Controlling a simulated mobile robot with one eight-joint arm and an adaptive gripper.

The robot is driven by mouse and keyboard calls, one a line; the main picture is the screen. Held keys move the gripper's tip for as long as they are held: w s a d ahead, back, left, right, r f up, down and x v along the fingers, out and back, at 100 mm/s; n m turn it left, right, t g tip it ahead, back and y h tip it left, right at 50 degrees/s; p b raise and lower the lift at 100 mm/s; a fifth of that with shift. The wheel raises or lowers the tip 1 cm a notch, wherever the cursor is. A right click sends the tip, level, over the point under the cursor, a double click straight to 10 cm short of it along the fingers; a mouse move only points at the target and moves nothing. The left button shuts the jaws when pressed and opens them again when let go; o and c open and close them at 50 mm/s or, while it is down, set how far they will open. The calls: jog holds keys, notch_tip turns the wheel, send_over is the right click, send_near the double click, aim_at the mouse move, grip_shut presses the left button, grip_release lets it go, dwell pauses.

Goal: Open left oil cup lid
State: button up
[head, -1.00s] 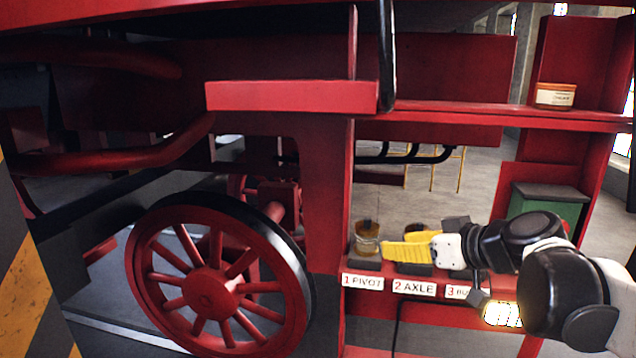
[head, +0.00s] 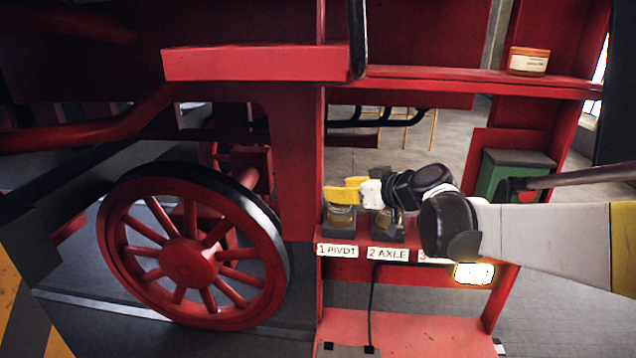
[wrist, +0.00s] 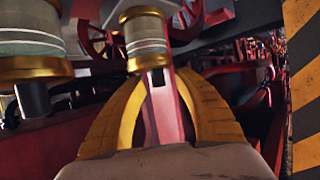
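The left oil cup (head: 341,217), a glass cup, stands on the red ledge behind the "1 PIVOT" label. My gripper (head: 345,189), with yellow fingers, is just above it and covers its top in the head view. In the wrist view, a glass cup with brass bands (wrist: 147,42), apparently this left cup, lies just beyond my fingertips (wrist: 162,82). A small dark tab on its brass end shows between the fingers. The fingers are apart, with no object clearly held. I cannot tell whether they touch the tab.
The second oil cup (head: 386,222) stands close on the right behind "2 AXLE", partly hidden by my arm; a second cup also shows in the wrist view (wrist: 28,45). A red upright (head: 300,150) and spoked wheel (head: 190,250) stand left. A tin (head: 528,61) sits on the upper shelf.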

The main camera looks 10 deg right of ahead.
jog(key=shift+w, duration=0.1)
jog(key=shift+c, duration=0.5)
grip_shut()
jog(key=shift+r, duration=0.15)
jog(key=g, duration=0.1)
jog(key=w+r+m+g+p, duration=0.1)
jog(key=g, duration=0.1)
jog(key=shift+w+d+r+m, duration=0.1)
jog(key=shift+d+m, duration=0.1)
jog(key=shift+m, duration=0.1)
jog(key=g, duration=0.1)
jog(key=w+m+g, duration=0.1)
jog(key=w+r+m+g+y+p, duration=0.1)
jog(key=g, duration=0.1)
jog(key=shift+d, duration=0.35)
